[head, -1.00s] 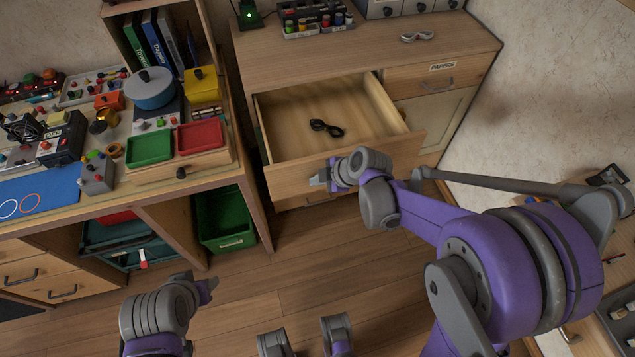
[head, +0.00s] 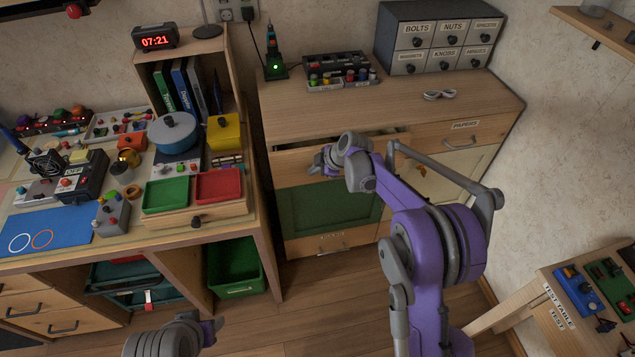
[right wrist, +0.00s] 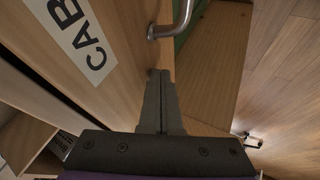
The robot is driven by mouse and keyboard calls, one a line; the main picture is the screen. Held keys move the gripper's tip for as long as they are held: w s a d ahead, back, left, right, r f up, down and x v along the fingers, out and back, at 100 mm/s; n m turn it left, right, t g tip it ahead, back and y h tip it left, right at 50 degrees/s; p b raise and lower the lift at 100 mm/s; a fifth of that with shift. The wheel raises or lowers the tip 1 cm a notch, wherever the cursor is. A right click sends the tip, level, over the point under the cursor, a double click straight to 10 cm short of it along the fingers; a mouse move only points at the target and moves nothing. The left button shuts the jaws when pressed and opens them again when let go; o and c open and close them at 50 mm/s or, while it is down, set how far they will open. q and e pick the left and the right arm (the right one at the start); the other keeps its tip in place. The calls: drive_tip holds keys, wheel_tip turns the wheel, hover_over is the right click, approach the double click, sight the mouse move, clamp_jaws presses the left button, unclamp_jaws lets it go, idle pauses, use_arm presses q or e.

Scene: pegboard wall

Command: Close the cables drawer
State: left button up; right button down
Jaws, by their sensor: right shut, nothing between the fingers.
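The cables drawer (head: 293,166) is the upper left drawer of the wooden cabinet. It stands out only a little, with a narrow dark gap along its top edge. In the right wrist view its front (right wrist: 118,45) carries a label starting "CAB" and a metal handle (right wrist: 178,22). My right gripper (head: 318,162) is shut and empty, its fingertips (right wrist: 160,76) at the drawer front beside the handle and seemingly touching it. My forearm hides the right part of the front. My left gripper (head: 214,328) is low at the bottom edge, away from the drawer; its fingers are unclear.
The papers drawer (head: 460,140) is at the right. A cluttered workbench (head: 130,240) stands at the left. Floor in front is free.

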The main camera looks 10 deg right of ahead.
sight(311, 160)
drive_tip(key=w, duration=0.4)
drive_tip(key=shift+w+a+r, duration=0.1)
drive_tip(key=shift+w+r, duration=0.1)
drive_tip(key=shift+w, duration=0.1)
idle(0.3)
